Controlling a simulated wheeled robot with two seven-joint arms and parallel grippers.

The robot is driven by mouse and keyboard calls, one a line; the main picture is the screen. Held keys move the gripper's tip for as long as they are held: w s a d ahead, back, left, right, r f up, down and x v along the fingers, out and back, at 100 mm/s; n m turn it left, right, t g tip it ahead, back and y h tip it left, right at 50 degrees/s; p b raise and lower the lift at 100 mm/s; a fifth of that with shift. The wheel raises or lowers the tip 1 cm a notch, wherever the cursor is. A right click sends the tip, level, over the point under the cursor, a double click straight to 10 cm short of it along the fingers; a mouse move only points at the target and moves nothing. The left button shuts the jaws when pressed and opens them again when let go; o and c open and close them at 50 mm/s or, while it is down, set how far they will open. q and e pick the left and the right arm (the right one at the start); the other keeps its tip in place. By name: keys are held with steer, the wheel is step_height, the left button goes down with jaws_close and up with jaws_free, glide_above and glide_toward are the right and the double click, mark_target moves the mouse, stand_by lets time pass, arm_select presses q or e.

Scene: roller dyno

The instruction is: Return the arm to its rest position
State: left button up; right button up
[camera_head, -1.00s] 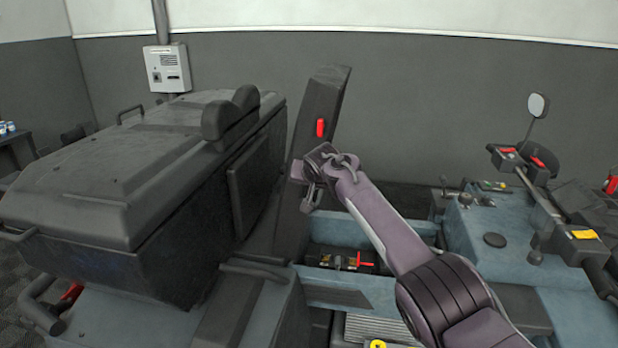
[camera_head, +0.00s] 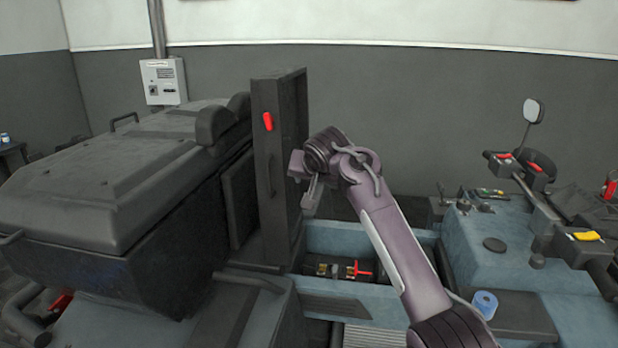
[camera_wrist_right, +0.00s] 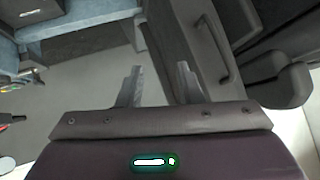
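My right arm (camera_head: 390,230) reaches up from the lower right in the head view. Its gripper (camera_head: 311,196) is just right of a tall dark panel (camera_head: 265,180) with a red latch, and the panel stands upright. In the right wrist view the two fingers of this gripper (camera_wrist_right: 158,80) are apart, with nothing between them. The panel's handle (camera_wrist_right: 217,48) shows right of the fingers there, apart from them. My left gripper is not in view.
A blue-grey open bay (camera_head: 350,240) holds a red-handled valve (camera_head: 357,270) below the arm. A bulky dark hood (camera_head: 100,190) stands left. A console with levers (camera_head: 490,235) and a blue roll (camera_head: 485,304) are right. The space above the arm is clear.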

steer(key=s+d+f+g+b, duration=0.1)
steer(key=s+f, duration=0.2)
steer(key=f, duration=1.1)
steer(key=s+d+f+n+g, duration=0.1)
steer(key=s+d+f, duration=0.15)
steer(key=f, duration=1.15)
steer(key=s+d+f+g+b, duration=0.15)
steer(key=s+f, duration=0.25)
steer(key=f, duration=1)
steer(key=s+d+f+g, duration=0.2)
steer(key=s+f, duration=0.9)
steer(key=f, duration=0.4)
steer(key=s+d+f+n+g, duration=0.1)
steer(key=s+d+f, duration=0.1)
steer(key=s+f, duration=0.7)
steer(key=s+d+f+n, duration=0.1)
steer(key=s+d+f, duration=0.1)
steer(key=s+f, duration=0.7)
steer(key=s+d+f, duration=0.1)
steer(key=s+f, duration=0.1)
steer(key=s, duration=0.8)
steer(key=s+d+f+n+g+h+b, duration=0.1)
steer(key=s+d+f, duration=0.1)
steer(key=s, duration=0.8)
steer(key=s+d+f+g, duration=0.1)
steer(key=s+d+f, duration=0.1)
steer(key=s, duration=0.8)
steer(key=shift+f+n+b, duration=0.25)
steer(key=shift+n+b, duration=0.05)
steer(key=shift+b, duration=0.1)
